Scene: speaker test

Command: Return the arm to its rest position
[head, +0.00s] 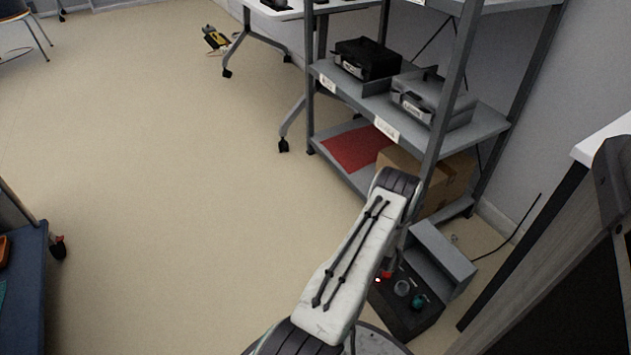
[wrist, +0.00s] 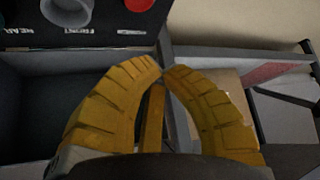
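My arm (head: 350,265) reaches forward in the head view, and its far end bends down behind the upper link. My gripper is hidden there. In the wrist view my gripper (wrist: 161,72) shows two ribbed yellow fingers that curve together, their tips meeting or almost meeting. Nothing is visibly held between them. They are over or beside a dark test box (head: 405,305) with knobs and a grey housing (head: 440,260). Its panel (wrist: 95,28), lettered REAR and FRONT, is at the top left of the wrist view. I cannot tell whether the fingers touch it.
A metal shelf rack (head: 490,120) stands close beyond the arm, with black and grey cases, a cardboard box (head: 455,180) and a red mat (head: 350,148). A counter (head: 540,270) stands at right. A blue-sided cart (head: 22,300) is at left. The floor (head: 170,180) between is open.

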